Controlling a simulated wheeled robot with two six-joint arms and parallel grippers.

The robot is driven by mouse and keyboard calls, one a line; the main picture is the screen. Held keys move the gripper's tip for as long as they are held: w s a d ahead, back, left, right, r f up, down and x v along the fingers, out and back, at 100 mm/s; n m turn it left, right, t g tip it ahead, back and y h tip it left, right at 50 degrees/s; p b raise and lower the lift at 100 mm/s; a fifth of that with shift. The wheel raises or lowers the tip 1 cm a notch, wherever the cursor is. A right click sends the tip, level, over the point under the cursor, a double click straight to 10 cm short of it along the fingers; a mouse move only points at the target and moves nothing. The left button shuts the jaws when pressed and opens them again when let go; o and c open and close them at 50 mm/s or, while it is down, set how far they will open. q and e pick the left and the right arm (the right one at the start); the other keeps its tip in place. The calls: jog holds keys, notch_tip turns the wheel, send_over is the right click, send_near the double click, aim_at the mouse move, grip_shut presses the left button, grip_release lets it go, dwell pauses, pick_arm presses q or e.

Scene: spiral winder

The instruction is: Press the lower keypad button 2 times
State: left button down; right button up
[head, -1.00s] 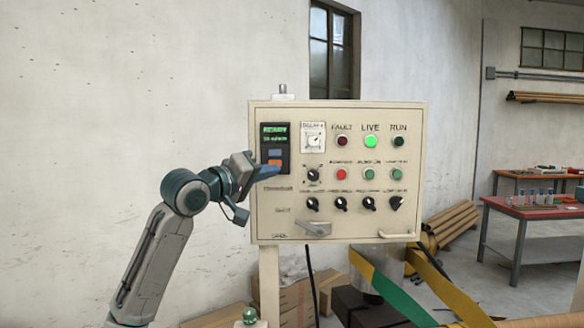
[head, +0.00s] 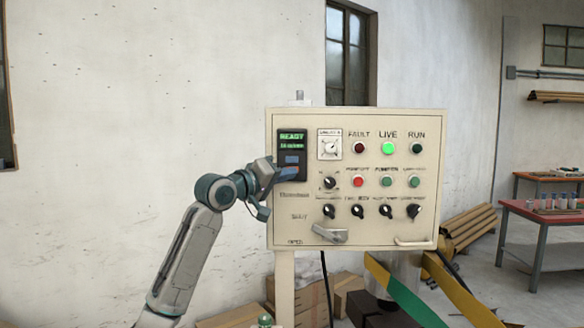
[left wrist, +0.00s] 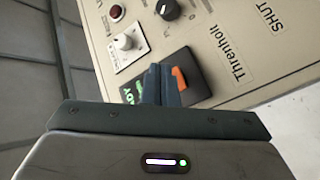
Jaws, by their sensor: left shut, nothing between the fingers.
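The black keypad (head: 285,146) sits at the upper left of the beige control panel, with a green lit display reading READY. Below the display is a blue button (head: 292,160). An orange button shows beside my fingertips in the left wrist view (left wrist: 180,77), on the side toward the printed name; it is the lower one. My left gripper (head: 293,173) is shut and empty, its fingertips in front of the keypad's lower part and partly hiding it. In the left wrist view the shut fingers (left wrist: 161,72) overlap the keypad; contact cannot be told. My right gripper is out of view.
The control panel (head: 345,235) also carries several knobs, a red button (head: 358,181), green buttons and lamps, with LIVE (head: 388,148) lit green. A lever handle (head: 330,234) juts out low on it. Yellow and green straps (head: 405,300) hang below right.

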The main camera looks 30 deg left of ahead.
aim_at(298, 169)
pick_arm(q)
jog(key=shift+w+a, duration=0.45)
jog(key=shift+w, duration=0.2)
jog(key=shift+w+p, duration=0.1)
jog(key=shift+p, duration=0.25)
dwell(1.3)
jog(key=shift+w+a, duration=0.2)
jog(key=shift+w, duration=0.05)
jog(key=shift+w+a+p, duration=0.2)
jog(key=shift+w+p, duration=0.15)
jog(key=shift+p, duration=0.15)
dwell(0.6)
dwell(0.4)
jog(key=shift+s+d, duration=0.4)
jog(key=shift+s, duration=0.3)
